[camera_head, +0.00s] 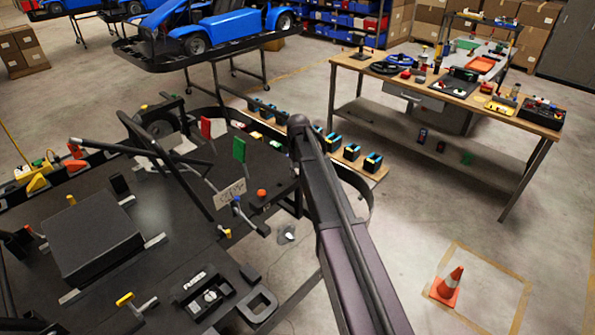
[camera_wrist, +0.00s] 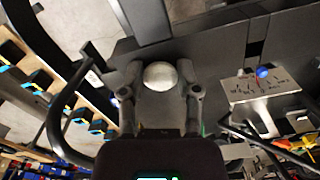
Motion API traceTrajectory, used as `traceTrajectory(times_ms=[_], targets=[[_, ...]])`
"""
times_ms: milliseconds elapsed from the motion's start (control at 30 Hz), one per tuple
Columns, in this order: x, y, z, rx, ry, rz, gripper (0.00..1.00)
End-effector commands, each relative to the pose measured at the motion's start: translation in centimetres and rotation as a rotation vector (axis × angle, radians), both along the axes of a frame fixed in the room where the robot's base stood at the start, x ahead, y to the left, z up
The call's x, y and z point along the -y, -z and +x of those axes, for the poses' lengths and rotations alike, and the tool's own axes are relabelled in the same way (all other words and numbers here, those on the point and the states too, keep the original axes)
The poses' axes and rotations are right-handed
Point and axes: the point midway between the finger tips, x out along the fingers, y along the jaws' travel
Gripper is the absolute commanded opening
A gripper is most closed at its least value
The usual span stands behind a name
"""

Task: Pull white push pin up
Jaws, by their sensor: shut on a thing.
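The white push pin (camera_wrist: 160,76) shows in the wrist view as a round pale head seen from above, in front of the dark kart frame. My gripper (camera_wrist: 160,70) has one finger on each side of this head and is shut on it. The shaft under the head is hidden. In the head view my arm reaches up across the middle, and neither the gripper nor the white pin can be made out there.
A lettered plate (camera_head: 230,193) with a blue-tipped lever (camera_head: 236,201) is close by. A red button (camera_head: 262,193) and green paddle (camera_head: 239,149) stand on the kart deck. A wooden board (camera_head: 378,171) with blue-black blocks lies beyond. A workbench (camera_head: 345,62) and cone (camera_head: 447,285) are right.

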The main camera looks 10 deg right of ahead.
Motion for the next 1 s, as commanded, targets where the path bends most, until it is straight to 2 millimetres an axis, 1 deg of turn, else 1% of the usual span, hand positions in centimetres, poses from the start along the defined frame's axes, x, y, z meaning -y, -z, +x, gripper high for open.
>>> traceTrajectory(times_ms=[1000], targets=[[0.0,-1.3,0.0,0.000,-0.001,0.000,0.00]])
